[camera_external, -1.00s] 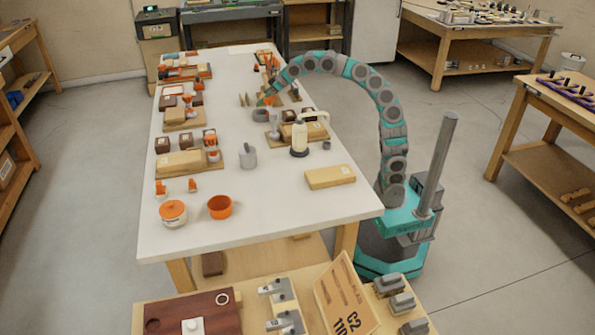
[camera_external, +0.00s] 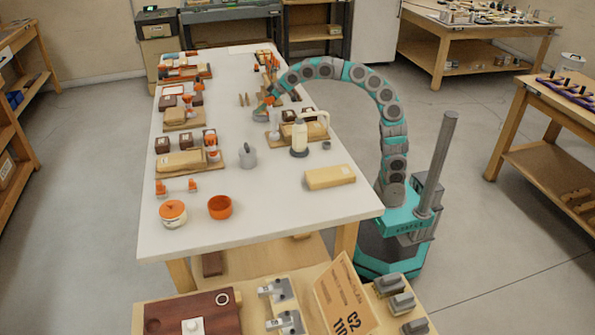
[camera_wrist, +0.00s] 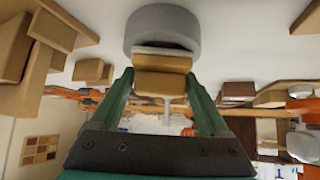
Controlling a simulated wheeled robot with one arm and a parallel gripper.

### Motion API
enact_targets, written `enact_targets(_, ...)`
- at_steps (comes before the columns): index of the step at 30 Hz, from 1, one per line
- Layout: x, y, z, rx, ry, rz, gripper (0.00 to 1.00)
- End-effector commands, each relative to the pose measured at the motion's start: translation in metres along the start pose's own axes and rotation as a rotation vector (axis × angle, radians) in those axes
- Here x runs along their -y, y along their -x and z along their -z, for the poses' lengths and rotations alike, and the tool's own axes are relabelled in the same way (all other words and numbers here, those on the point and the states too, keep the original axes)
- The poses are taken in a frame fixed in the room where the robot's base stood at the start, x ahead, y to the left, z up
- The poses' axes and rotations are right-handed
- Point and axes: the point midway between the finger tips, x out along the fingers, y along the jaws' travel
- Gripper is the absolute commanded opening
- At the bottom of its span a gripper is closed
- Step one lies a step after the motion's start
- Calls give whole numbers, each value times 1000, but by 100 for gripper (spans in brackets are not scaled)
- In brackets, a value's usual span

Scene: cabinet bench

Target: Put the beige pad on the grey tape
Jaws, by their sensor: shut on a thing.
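The beige pad (camera_wrist: 160,84) is a small tan block held between the two green fingers of my gripper (camera_wrist: 160,76) in the wrist view. The grey tape (camera_wrist: 162,27) is a thick round roll lying on the white table, just beyond the pad in that view. The pad's far edge overlaps the roll's near side in the picture; I cannot tell whether they touch. In the external view my gripper (camera_external: 265,106) is low over the table at the grey tape (camera_external: 260,114), and the pad is too small to make out there.
Several beige blocks (camera_wrist: 52,27) lie close by at the left of the wrist view. Bare white table (camera_external: 235,190) lies toward the front.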

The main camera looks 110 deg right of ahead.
Motion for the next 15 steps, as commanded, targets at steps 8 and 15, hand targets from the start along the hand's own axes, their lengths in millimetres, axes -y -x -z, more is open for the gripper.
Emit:
enact_targets(8, 0, -1, -2, 0, 0, 0, 100)
enact_targets(15, 0, -1, -1, 1, 0, 0, 100)
